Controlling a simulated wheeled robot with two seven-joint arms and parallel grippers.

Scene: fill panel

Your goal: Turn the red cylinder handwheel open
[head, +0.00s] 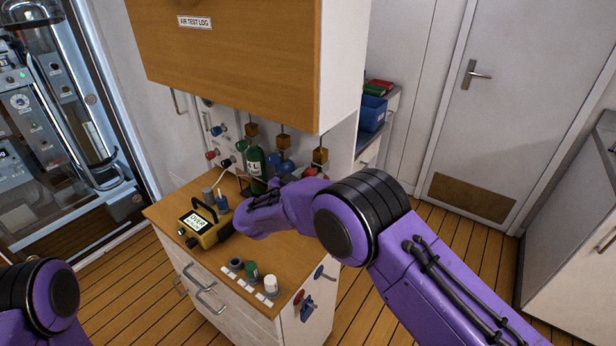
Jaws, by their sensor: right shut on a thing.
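A red part (309,172), which looks like the red cylinder or its handwheel, shows just above my right forearm at the back of the wooden counter. Most of it is hidden by my arm. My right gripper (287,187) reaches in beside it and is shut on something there. Its fingers are largely hidden, so I cannot see the grip itself or how far the wheel is turned. A green cylinder (256,168) with a white label stands upright to the left, and a blue part (284,165) shows between them. My left gripper is out of view; only my left arm shows at the lower left.
A yellow meter (202,228) with a black handle stands on the wooden counter (165,208). Several small caps lie along its front edge. A wooden cabinet (225,50) overhangs the cylinders closely. Small coloured knobs (212,154) sit on the back panel.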

